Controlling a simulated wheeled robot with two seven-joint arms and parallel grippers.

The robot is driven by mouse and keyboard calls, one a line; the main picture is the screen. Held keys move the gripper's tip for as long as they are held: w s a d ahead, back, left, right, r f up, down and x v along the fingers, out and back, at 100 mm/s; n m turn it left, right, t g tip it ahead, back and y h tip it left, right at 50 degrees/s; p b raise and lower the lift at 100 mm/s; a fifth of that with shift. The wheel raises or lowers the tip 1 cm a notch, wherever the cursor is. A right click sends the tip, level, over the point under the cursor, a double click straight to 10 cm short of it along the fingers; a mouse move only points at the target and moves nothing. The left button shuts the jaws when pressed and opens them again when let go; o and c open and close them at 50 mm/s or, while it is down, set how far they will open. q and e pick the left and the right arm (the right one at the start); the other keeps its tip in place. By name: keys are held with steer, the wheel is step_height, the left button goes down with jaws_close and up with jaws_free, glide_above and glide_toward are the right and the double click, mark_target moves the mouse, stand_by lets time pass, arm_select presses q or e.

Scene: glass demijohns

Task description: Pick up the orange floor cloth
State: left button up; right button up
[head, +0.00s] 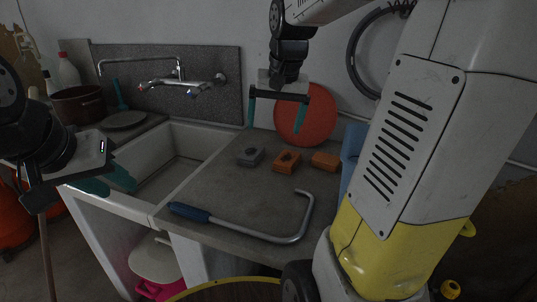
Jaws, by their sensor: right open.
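Two small orange pieces lie on the grey counter (215,203), right of the sink. The right one (325,160) is a plain block-like shape; the left one (287,161) has a dark patch on top. I cannot tell for certain which is the orange floor cloth. My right gripper (275,127) is open and empty, pointing down above and behind the left orange piece, in front of a red round disc (318,113). My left gripper (112,187) is at the sink's left front edge, its teal fingers apart with nothing seen between them.
A grey block (250,156) lies left of the orange pieces. A bent metal pipe with a blue handle (190,212) lies along the counter's front. A blue object (352,148) stands at the right, partly behind my arm. The sink (175,178) has a tap (175,84) behind it.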

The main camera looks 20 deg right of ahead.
steer(key=w+d+f+m+g, duration=0.1)
steer(key=w+d+f, duration=0.1)
steer(key=w, duration=0.3)
steer(key=w+d+f+m+g, duration=0.1)
steer(key=w+d+f, duration=0.2)
steer(key=w, duration=0.2)
steer(key=m+g, duration=0.1)
steer(key=m, duration=0.2)
glide_above(288, 157)
step_height(288, 157, down, 9)
steer(key=shift+w+r, duration=0.1)
steer(key=shift+r, duration=0.05)
steer(key=f, duration=0.7)
steer(key=shift+s+a+f, duration=0.15)
steer(key=shift+s+f, duration=0.1)
steer(key=shift+f, duration=0.05)
steer(key=shift+c, duration=0.4)
steer(key=c, duration=1.4)
